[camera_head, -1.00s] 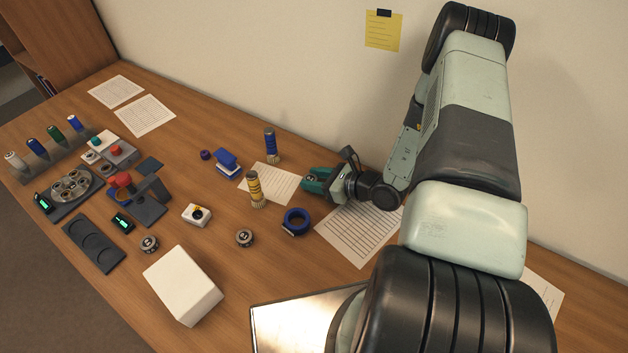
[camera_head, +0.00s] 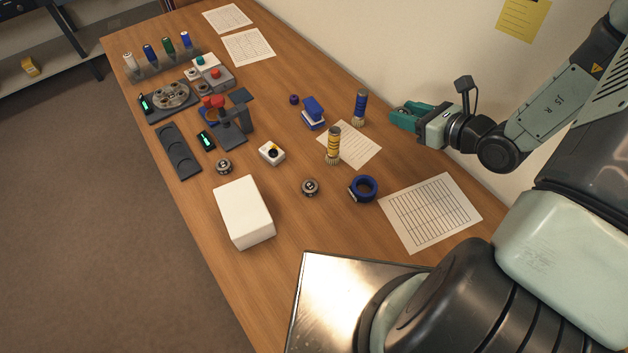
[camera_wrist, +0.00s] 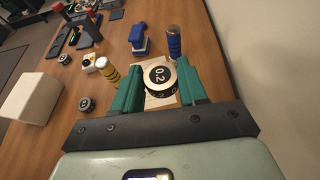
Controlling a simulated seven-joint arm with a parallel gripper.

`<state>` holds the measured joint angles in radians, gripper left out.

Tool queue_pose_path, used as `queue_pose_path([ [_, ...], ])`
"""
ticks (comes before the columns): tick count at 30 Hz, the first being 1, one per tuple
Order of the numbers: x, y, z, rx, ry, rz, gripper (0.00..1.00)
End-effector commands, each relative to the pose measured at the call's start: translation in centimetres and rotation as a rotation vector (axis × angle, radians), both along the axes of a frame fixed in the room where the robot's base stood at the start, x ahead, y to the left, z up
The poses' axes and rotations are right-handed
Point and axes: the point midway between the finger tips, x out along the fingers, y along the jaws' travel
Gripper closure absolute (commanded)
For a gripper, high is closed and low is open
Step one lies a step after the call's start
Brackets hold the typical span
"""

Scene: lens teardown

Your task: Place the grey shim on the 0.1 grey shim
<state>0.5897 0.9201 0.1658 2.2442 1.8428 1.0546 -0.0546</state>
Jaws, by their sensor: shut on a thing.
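My gripper (camera_head: 402,120) is shut on a round shim with a black face marked 0.2 and a pale rim. The held shim (camera_wrist: 158,76) shows between the green fingers in the wrist view; in the head view I cannot make it out. My gripper is raised at the back right, beyond the blue-handled brush. Two small round grey pieces with dark faces stand apart on the table, one left (camera_head: 224,167) and one nearer the middle (camera_head: 310,187). They also show in the wrist view (camera_wrist: 62,59) (camera_wrist: 87,104). Their markings are too small to read.
A white box (camera_head: 244,212) lies near the front edge. A yellow-handled brush (camera_head: 333,145), a blue-handled brush (camera_head: 360,107), a blue tape roll (camera_head: 364,188) and a small white block (camera_head: 271,152) stand around the middle. A dark tray (camera_head: 178,152) lies at left. Bare wood surrounds both round pieces.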

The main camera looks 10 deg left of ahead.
Motion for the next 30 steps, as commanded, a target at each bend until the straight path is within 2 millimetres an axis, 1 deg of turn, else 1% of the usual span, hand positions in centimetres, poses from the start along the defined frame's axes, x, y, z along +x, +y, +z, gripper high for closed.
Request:
queue_pose_path([
  [1,0.0,0.0,1.0,-0.002,-0.004,0.001,0.88],
  [6,-0.1,0.2,3.0,-0.001,-0.002,0.007,0.88],
  [14,-2.2,5.8,2.7,0.000,0.004,0.196,0.88],
  [17,-3.6,8.4,2.6,-0.001,0.005,0.293,0.88],
  [21,-6.2,12.4,2.6,0.000,0.005,0.450,0.88],
  [24,-8.0,14.5,2.7,0.000,0.003,0.550,0.88],
  [30,-11.0,17.4,2.7,0.001,0.001,0.700,0.88],
])
